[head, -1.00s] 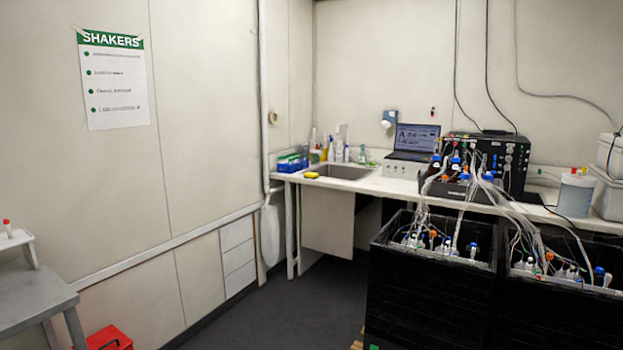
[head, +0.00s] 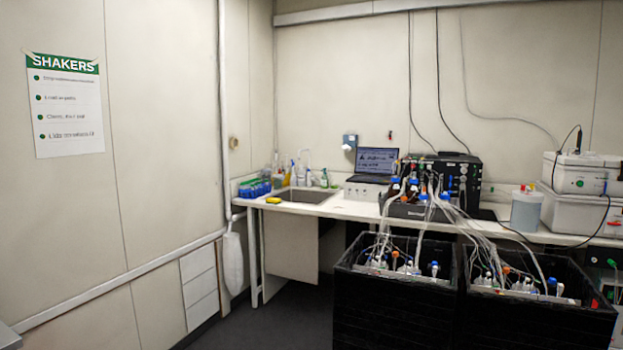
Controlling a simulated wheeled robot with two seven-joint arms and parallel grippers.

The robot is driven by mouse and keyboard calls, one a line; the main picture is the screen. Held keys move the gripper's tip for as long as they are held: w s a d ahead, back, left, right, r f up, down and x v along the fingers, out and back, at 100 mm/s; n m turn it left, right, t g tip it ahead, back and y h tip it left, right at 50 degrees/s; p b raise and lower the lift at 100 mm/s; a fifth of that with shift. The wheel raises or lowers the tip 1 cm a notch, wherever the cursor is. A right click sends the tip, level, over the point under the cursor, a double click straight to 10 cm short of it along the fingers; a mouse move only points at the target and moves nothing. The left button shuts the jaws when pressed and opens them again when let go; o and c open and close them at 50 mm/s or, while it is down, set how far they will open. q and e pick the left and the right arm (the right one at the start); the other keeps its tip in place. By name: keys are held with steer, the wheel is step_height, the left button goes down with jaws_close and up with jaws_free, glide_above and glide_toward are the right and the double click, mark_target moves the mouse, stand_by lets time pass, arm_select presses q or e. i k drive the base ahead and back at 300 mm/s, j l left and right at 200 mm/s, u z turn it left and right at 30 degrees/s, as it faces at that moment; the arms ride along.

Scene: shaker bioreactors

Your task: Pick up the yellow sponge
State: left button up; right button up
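The yellow sponge (head: 273,200) is small in the head view. It lies on the white counter (head: 335,208) at the front left edge of the sink (head: 303,196). Nothing covers it. Neither of my grippers shows in the view.
Two black crates (head: 395,310) with bottles and tubing stand in front of the counter's right part. A laptop (head: 377,162), a black device (head: 455,180) and blue-capped bottles are on the counter. Dark floor (head: 270,325) is clear at lower left. A white bag (head: 232,262) hangs by the wall.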

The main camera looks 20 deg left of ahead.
mark_target(271, 201)
steer(key=i+j+u, duration=1.15)
steer(key=i, duration=0.45)
steer(key=i+u, duration=0.35)
steer(key=i, duration=0.45)
